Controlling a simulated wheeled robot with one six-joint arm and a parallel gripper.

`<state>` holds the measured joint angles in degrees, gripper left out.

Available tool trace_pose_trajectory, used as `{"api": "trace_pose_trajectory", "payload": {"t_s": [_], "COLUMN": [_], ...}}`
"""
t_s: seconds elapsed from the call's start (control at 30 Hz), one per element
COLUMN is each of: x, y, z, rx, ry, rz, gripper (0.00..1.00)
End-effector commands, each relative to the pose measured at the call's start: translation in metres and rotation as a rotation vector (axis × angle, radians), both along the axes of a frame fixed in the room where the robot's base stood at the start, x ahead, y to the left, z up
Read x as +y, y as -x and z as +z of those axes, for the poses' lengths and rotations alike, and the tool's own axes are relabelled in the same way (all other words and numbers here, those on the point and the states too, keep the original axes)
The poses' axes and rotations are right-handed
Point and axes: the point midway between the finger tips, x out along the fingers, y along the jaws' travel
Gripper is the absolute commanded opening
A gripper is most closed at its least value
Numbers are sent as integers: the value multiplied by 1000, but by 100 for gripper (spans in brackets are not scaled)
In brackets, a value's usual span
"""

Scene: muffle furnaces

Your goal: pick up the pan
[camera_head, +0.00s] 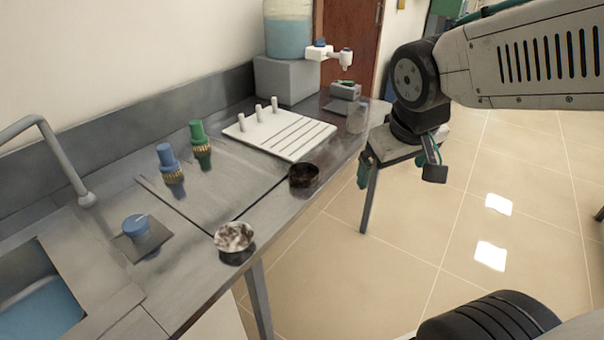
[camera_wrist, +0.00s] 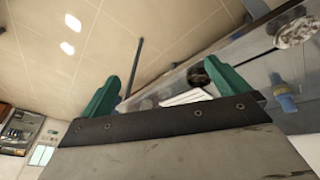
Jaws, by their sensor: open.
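Two small round pans stand near the front edge of the steel counter. The nearer pan (camera_head: 234,238) has a mottled whitish inside and also shows at the top right of the wrist view (camera_wrist: 297,30). The farther pan (camera_head: 303,176) is dark inside and shows in the wrist view (camera_wrist: 200,75) beyond my right-hand finger. Which one the task means I cannot tell. My gripper (camera_head: 398,167) is open and empty, apart from both pans, out over the floor right of the counter. Its green fingers are spread in the wrist view (camera_wrist: 173,55).
A white board with pegs (camera_head: 280,134) lies behind the dark pan. Blue (camera_head: 168,160) and green (camera_head: 200,143) fittings stand near the wall. A blue knob (camera_head: 136,225) and sink (camera_head: 40,295) are left. A water container (camera_head: 289,35) stands at the back. The floor right is mostly clear.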

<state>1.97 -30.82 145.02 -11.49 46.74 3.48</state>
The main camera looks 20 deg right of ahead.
Motion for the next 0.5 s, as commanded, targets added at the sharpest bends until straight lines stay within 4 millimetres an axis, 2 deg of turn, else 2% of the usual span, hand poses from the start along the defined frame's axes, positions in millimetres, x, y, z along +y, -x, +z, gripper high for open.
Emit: {"api": "trace_pose_trajectory", "payload": {"t_s": [0.03, 0.1, 0.23, 0.3, 0.4, 0.5], "x": [-14, -31, -49, -51, -45, -31], "y": [-28, -68, -134, -164, -200, -223], "z": [-10, -21, -45, -62, -89, -117], "rx": [-41, -125, -277, -353, -457, -557], "ry": [35, 81, 119, 114, 67, -23], "rz": [8, 42, 147, 221, 334, 444], "gripper": [100, 100, 100, 100, 100, 100]}}
